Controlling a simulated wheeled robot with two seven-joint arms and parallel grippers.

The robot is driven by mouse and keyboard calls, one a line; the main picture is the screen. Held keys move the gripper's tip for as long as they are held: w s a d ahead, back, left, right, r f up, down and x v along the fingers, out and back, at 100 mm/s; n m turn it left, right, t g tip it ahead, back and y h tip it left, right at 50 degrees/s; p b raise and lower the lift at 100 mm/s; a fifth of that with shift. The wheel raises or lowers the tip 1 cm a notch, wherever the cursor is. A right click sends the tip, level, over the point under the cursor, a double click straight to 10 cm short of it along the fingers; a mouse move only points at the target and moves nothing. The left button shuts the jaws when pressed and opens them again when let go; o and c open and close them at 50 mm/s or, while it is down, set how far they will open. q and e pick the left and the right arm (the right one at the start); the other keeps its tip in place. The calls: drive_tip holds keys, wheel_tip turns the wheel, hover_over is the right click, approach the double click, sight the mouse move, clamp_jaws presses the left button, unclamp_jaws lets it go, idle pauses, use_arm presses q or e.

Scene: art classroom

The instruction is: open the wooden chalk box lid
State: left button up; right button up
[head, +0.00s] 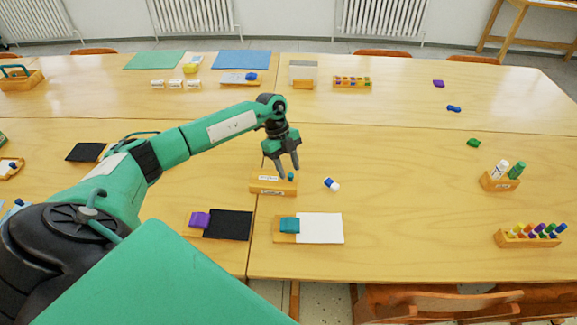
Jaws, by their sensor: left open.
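A small wooden box (265,191) with white labels on its top and front sits on the table near the middle. It looks like the chalk box, and its lid looks closed. A small teal knob (291,177) shows at the right end of its top. My left gripper (290,173) points down over that right end, open, with its fingertips close around or just above the knob. I cannot tell whether they touch it. My right gripper is not in view.
A white-and-blue piece (332,184) lies just right of the box. In front are a white board with a teal block (320,228) and a black board with a purple block (232,225). Marker holders (500,182) stand at the right. The table right of centre is mostly clear.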

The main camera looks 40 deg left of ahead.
use_arm(q)
drive_tip(key=shift+d+f, duration=0.1)
drive_tip(key=shift+f, duration=0.2)
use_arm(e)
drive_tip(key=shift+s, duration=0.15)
